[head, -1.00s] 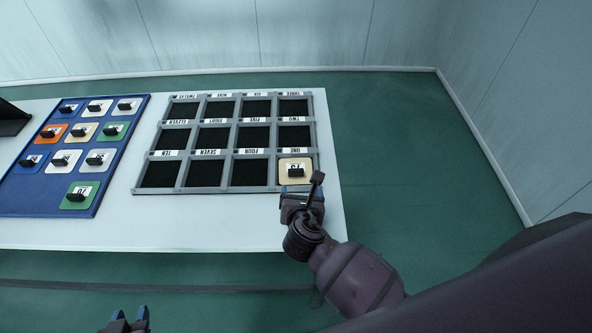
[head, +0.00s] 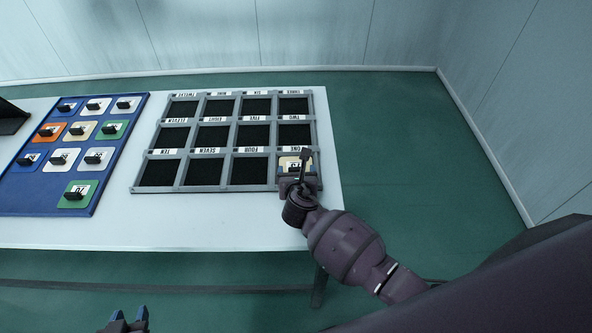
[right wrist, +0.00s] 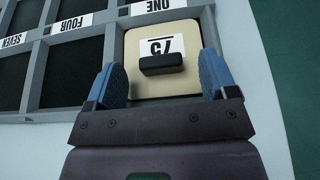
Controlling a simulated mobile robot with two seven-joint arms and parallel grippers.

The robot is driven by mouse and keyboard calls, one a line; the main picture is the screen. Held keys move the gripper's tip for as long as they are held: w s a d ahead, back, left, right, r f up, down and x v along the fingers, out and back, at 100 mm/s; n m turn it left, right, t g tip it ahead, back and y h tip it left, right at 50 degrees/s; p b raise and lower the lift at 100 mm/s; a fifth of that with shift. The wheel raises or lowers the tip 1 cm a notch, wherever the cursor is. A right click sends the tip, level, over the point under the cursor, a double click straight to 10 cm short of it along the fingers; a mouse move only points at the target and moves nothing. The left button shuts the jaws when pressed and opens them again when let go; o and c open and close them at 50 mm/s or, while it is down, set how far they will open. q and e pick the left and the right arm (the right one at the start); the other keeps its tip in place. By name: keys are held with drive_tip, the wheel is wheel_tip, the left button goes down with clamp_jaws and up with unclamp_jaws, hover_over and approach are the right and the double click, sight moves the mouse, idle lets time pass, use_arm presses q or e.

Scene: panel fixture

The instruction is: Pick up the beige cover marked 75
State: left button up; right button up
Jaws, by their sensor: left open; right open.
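The beige cover marked 75 (right wrist: 178,30) lies in the compartment labelled ONE of the grey frame. It has a black handle (right wrist: 161,64). In the head view the cover (head: 288,160) is mostly hidden behind my right gripper (head: 297,178). In the right wrist view my right gripper (right wrist: 160,85) is open, with one blue finger on each side of the handle, apart from it. My left gripper (head: 129,316) is open and empty at the bottom of the head view, away from the table.
The grey frame (head: 226,152) has several other compartments, all dark and empty. A blue tray (head: 110,178) to its left holds several coloured covers with black handles. Both lie on a white table (head: 200,232). A dark object (head: 10,118) stands at the far left.

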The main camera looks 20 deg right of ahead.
drive_tip(key=shift+w+d+f, duration=0.15)
drive_tip(key=shift+w+f, duration=0.15)
drive_tip(key=shift+w, duration=0.35)
drive_tip(key=shift+c, duration=0.2)
drive_tip(key=c, duration=1)
